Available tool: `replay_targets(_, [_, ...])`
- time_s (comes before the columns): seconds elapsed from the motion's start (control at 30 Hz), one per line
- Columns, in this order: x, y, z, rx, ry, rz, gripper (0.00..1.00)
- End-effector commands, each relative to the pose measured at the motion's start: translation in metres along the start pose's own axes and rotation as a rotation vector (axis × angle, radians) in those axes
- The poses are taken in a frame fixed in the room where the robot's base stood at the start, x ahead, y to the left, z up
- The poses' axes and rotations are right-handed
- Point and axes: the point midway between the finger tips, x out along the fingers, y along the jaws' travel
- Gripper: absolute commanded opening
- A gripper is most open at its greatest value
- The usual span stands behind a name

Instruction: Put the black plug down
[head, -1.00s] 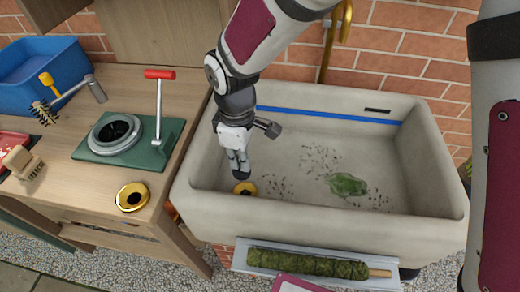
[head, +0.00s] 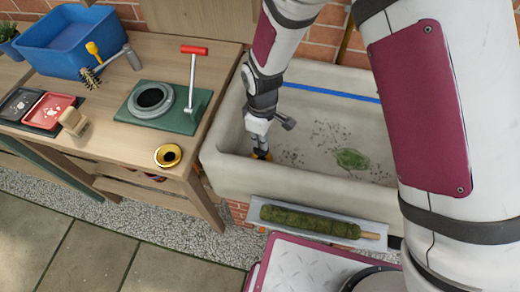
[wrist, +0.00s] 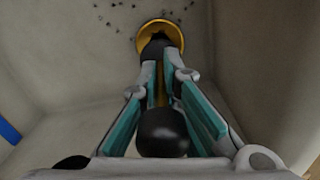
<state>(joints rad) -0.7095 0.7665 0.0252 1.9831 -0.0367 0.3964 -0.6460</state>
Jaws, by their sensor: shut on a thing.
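The black plug (wrist: 163,133) shows a round black knob between my fingers in the wrist view, with a thin yellowish stem running down from it. My gripper (head: 261,152) is shut on it and points down into the left end of the pale sink (head: 310,187). A brass ring (wrist: 178,28) lies on the sink floor just past my fingertips. Something dark at the fingertips overlaps the ring. I cannot tell whether it touches the ring or sits inside it. In the head view the fingers and sink wall hide most of this spot.
A second brass ring (head: 168,156) with a dark middle lies on the wooden bench (head: 110,130) left of the sink. A green press (head: 182,118) with a red handle stands behind it. A green leaf (head: 351,159) and scattered grit lie in the sink. A moss pole (head: 310,222) lies in front.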

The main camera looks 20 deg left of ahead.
Motion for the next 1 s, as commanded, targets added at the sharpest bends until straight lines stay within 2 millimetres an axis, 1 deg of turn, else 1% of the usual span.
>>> replay_targets(0.03, [0.007, 0.0, 0.0, 0.0, -0.002, -0.001, 0.0])
replay_targets(0.27, [0.023, 0.0, 0.001, 0.001, -0.002, -0.001, 0.0])
replay_targets(0.4, [0.043, 0.0, 0.001, 0.0, -0.003, -0.002, 0.0])
replay_targets(0.47, [0.049, 0.0, 0.0, -0.001, -0.001, 0.0, 0.0])
replay_targets(0.87, [0.054, 0.001, 0.0, 0.0, 0.0, 0.0, 0.0])
replay_targets(0.9, [0.054, 0.001, 0.0, 0.0, 0.0, 0.0, 0.14])
replay_targets(0.93, [0.053, 0.0, 0.0, 0.0, 0.0, 0.0, 0.21])
replay_targets(0.97, [0.053, 0.0, 0.0, 0.0, 0.0, 0.0, 0.25])
replay_targets(1.0, [0.053, 0.0, 0.0, 0.0, 0.0, 0.0, 0.25])
